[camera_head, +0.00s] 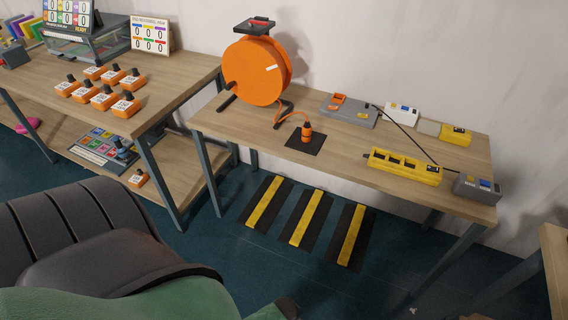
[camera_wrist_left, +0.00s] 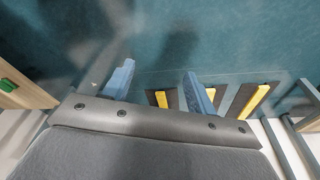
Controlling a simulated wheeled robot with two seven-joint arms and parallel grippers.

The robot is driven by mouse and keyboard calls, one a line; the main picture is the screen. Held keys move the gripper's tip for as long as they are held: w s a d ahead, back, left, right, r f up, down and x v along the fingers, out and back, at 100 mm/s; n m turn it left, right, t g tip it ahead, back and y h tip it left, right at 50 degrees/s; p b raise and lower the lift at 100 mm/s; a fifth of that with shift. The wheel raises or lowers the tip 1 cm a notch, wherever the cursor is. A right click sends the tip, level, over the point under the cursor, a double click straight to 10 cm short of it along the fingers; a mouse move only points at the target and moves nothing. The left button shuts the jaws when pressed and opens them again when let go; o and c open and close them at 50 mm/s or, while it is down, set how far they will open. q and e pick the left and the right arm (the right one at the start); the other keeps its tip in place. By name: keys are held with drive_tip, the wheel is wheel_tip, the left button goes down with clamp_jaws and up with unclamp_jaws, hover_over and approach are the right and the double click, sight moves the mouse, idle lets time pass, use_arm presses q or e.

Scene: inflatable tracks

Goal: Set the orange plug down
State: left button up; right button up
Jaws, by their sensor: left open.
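The orange plug (camera_head: 306,132) stands upright on a black square mat (camera_head: 305,147) on the right-hand wooden table. An orange cable runs from it to the large orange reel (camera_head: 257,70) behind it. No gripper touches the plug. My left gripper (camera_wrist_left: 158,85) shows in the left wrist view with its two blue fingers spread wide and nothing between them. The blue-green floor lies beyond its fingers, and the plug is not in that view. My right gripper is in neither view.
A grey box (camera_head: 349,110), a white box (camera_head: 401,113), a yellow socket strip (camera_head: 404,166) and a grey block (camera_head: 478,187) share the table. Several orange boxes stand on the left table (camera_head: 180,75). Black-and-yellow ramps (camera_head: 305,218) lie on the floor in front.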

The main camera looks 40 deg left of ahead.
use_arm(q)
drive_tip(key=s+d+f, duration=0.2)
drive_tip(key=s+f, duration=0.2)
drive_tip(key=s, duration=0.4)
drive_tip(key=shift+f+g, duration=0.15)
drive_tip(key=shift+g, duration=0.25)
